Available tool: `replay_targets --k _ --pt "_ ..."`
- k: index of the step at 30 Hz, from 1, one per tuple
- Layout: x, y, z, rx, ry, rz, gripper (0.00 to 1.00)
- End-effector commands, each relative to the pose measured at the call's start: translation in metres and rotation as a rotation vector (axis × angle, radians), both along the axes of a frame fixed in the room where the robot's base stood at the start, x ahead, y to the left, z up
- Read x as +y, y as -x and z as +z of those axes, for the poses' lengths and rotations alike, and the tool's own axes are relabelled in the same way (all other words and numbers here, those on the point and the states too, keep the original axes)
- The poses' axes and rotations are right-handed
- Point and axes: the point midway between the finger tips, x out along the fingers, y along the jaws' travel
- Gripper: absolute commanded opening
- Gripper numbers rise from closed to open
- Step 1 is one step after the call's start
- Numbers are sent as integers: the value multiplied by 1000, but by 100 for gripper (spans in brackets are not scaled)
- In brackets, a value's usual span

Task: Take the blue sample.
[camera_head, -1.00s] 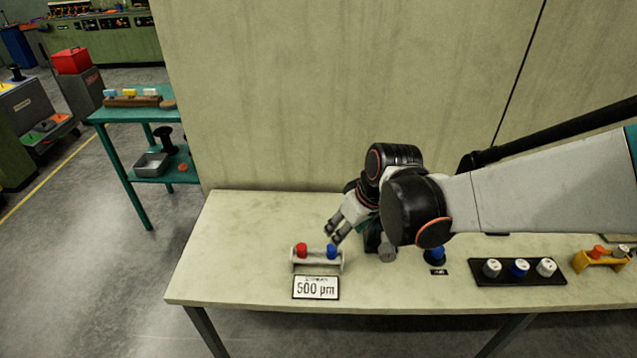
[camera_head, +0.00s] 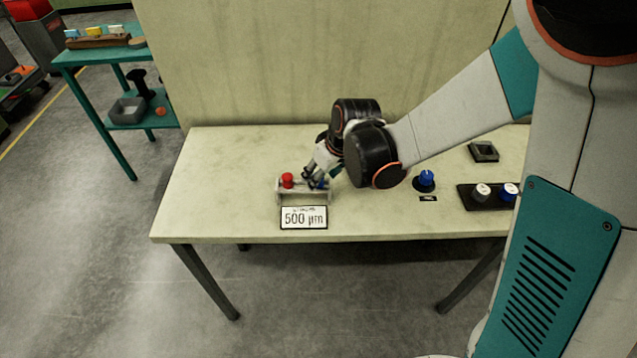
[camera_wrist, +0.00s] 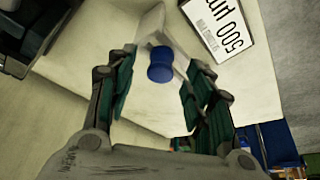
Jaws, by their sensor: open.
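The blue sample (camera_head: 323,184) sits in the right side of a small pale rack (camera_head: 290,197) on the table. A red sample (camera_head: 288,180) sits in the rack's left side. My gripper (camera_head: 313,178) is at the blue sample and partly covers it in the head view. In the wrist view the blue sample (camera_wrist: 160,66) shows between my gripper's (camera_wrist: 160,78) two spread fingers. The fingers are open, with a visible gap on each side of the sample. I cannot tell how deep between the fingers the sample is.
A "500 µm" sign (camera_head: 304,217) stands in front of the rack. To the right are another blue piece (camera_head: 425,179), a black tray (camera_head: 470,198) with white and blue pieces, and a dark square dish (camera_head: 484,151). The table's left part is clear.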

Motion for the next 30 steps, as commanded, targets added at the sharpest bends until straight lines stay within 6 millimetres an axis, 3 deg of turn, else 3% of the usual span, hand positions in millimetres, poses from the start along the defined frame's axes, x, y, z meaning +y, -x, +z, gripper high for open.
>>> replay_targets --k 2,9,15,30 --pt "2 -2 -9 0 0 0 48" --pt "2 -3 -9 0 0 0 45" --pt "2 -3 -9 0 0 0 5" --pt "2 -3 1 0 0 0 5"
